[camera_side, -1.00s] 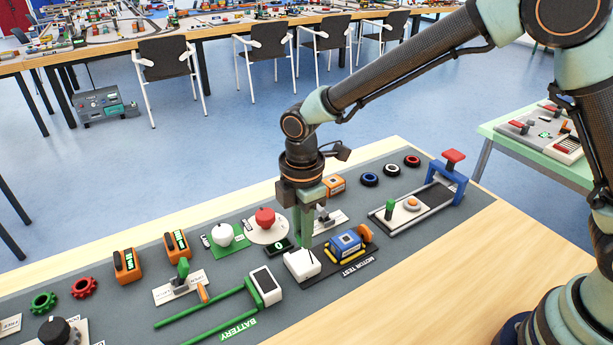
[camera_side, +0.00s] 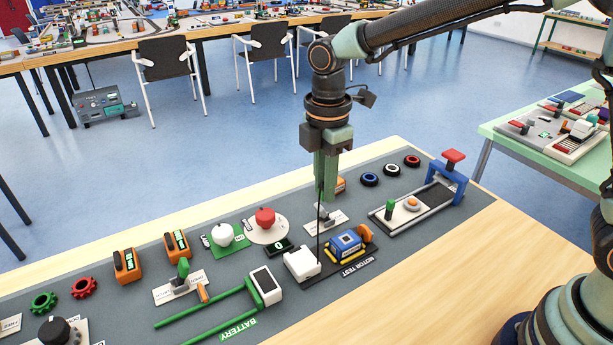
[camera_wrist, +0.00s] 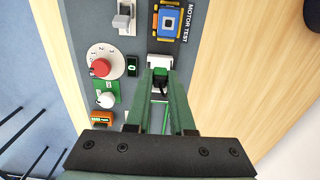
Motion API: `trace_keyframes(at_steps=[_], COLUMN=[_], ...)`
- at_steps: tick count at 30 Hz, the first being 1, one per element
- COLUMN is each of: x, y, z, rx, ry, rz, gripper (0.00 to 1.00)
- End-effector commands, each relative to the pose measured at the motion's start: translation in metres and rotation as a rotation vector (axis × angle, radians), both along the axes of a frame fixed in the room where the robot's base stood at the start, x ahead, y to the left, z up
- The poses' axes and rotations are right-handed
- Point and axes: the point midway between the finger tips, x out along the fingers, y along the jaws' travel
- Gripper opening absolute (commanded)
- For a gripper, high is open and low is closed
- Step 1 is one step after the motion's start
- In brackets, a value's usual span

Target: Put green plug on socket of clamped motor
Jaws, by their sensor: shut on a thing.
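My gripper (camera_side: 324,198) is raised above the board, its green fingers pointing down. A thin black cable (camera_side: 318,240) hangs from the fingertips to the white box (camera_side: 300,264). The blue motor (camera_side: 346,242) sits on the yellow-edged MOTOR TEST pad, with an orange wheel at its right. It also shows in the wrist view (camera_wrist: 169,21).
A red dial (camera_side: 265,219) and a green-based white knob (camera_side: 223,235) stand left of the white box. A grey switch (camera_side: 322,213) stands behind the motor. A battery holder (camera_side: 264,285) lies in front. A blue frame with a red handle (camera_side: 454,158) stands at right.

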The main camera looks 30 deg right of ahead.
Motion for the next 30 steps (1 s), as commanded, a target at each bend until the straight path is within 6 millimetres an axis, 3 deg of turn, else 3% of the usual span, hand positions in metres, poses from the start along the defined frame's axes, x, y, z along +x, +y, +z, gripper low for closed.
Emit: trace_keyframes(at_steps=[3,9,30], x=[-0.004,-0.011,-0.012], y=[-0.026,-0.049,-0.051], z=[-0.031,-0.06,-0.108], rx=[-0.002,0.0,0.0], ry=[0.005,0.001,0.0], rz=[-0.005,-0.001,0.001], gripper=[0.0,0.0,0.0])
